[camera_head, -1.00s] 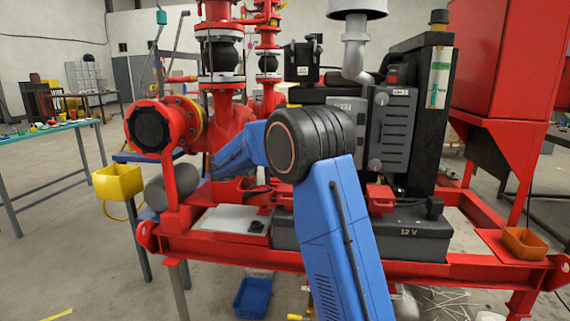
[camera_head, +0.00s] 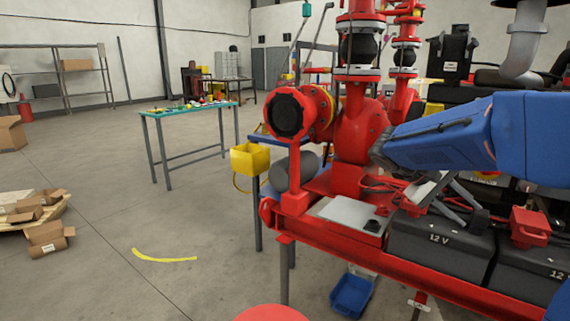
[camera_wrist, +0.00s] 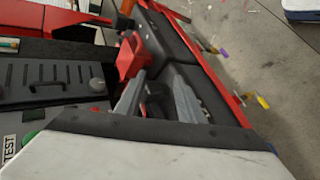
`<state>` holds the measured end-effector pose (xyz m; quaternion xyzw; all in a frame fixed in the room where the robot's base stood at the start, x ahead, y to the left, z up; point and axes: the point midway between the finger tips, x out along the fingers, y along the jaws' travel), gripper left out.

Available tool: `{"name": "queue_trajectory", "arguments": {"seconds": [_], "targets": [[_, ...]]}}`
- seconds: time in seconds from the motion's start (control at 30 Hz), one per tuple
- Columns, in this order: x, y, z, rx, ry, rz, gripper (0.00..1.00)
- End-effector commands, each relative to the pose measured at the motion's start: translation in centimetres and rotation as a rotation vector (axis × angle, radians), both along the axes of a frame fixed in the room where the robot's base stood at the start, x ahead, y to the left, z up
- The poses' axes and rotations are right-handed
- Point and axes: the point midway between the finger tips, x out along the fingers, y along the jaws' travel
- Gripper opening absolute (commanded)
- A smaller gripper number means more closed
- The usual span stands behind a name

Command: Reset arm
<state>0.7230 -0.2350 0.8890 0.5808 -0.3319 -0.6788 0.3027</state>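My blue arm (camera_head: 450,135) reaches in from the right in the head view, over the front of the red pump skid (camera_head: 400,265). My gripper (camera_head: 452,198) shows below it, above the black 12 V batteries (camera_head: 440,245). In the wrist view the two grey fingers of my gripper (camera_wrist: 159,78) stand apart, with a dark gap between them and no held thing visible. The black battery tops (camera_wrist: 190,65) and a red clamp-like part (camera_wrist: 131,55) lie beyond the fingers. Part of the arm is cut off at the right edge.
A blue bin (camera_head: 352,295) is on the floor below. A green-topped table (camera_head: 190,108) stands at the back left, and cardboard boxes (camera_head: 48,236) lie at far left. The floor between is mostly clear.

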Motion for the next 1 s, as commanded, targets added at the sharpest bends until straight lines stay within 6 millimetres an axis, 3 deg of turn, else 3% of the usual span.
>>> {"name": "queue_trajectory", "arguments": {"seconds": [0.1, 0.5, 1.0], "targets": [[-3.4, 1.0, -1.1, 0.106, -0.029, 0.020, 0.35], [-12.8, 6.1, -5.9, 0.449, -0.161, 0.103, 0.35], [-21.4, 14.0, -11.2, 0.810, -0.420, 0.208, 0.35]]}}
